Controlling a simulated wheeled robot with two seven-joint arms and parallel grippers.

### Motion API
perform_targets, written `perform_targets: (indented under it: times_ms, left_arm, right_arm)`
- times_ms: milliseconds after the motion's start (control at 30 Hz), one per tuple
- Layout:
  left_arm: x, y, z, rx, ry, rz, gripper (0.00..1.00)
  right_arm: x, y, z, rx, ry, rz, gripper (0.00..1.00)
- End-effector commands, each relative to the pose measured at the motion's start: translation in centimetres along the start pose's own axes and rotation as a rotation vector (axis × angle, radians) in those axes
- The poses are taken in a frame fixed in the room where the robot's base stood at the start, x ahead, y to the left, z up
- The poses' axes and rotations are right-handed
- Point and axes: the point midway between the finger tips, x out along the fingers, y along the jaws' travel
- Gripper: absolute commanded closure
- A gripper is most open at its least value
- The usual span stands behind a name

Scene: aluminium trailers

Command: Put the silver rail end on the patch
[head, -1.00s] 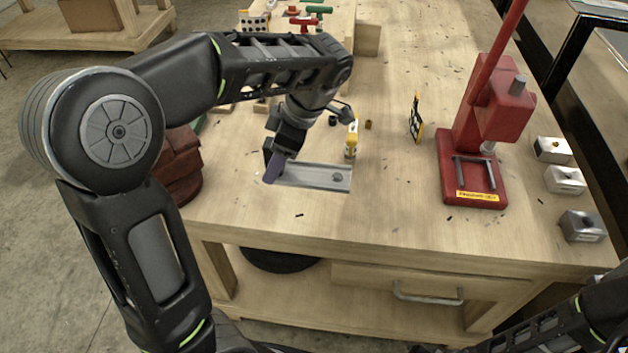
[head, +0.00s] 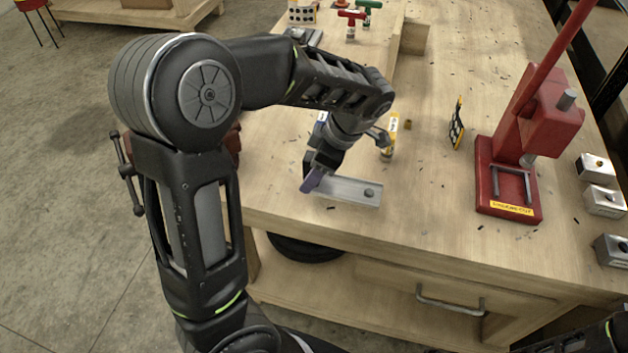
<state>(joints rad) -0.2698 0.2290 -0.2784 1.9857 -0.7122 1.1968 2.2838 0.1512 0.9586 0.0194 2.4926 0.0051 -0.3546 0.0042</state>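A silver rail piece (head: 345,190) with a round feature near its right end lies on or just above the wooden bench, near the front edge.
A red press (head: 510,190) stands to the right, with several small metal blocks (head: 603,200) beyond it. The bench between rail and press is mostly clear.

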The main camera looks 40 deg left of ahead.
Motion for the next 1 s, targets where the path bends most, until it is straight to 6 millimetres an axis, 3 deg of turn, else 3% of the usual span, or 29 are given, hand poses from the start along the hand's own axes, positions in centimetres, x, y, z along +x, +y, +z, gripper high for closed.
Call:
perform_targets:
  times_ms: [167, 400, 800, 833, 1000]
  left_arm:
    - [0.5, 0.0, 0.2, 0.001, 0.001, -0.001, 1.00]
    - [3.2, -0.1, 1.3, 0.000, 0.000, -0.002, 1.00]
    - [3.8, 0.0, 1.6, 0.000, -0.001, 0.000, 1.00]
    - [3.7, 0.0, 1.5, 0.000, -0.001, 0.000, 0.44]
    - [3.7, -0.1, 1.5, 0.000, -0.001, -0.001, 0.30]
  right_arm:
    - [-0.1, -0.1, 0.0, 0.000, 0.000, 0.000, 0.64]
    - [-0.6, -0.2, 0.1, 0.001, -0.002, 0.002, 0.64]
    - [-0.1, 0.0, 0.0, 0.001, -0.001, 0.001, 0.64]
    - [-0.2, -0.1, 0.0, 0.001, -0.001, 0.001, 0.64]
    - [-0.2, -0.1, 0.0, 0.000, -0.001, 0.001, 0.64]
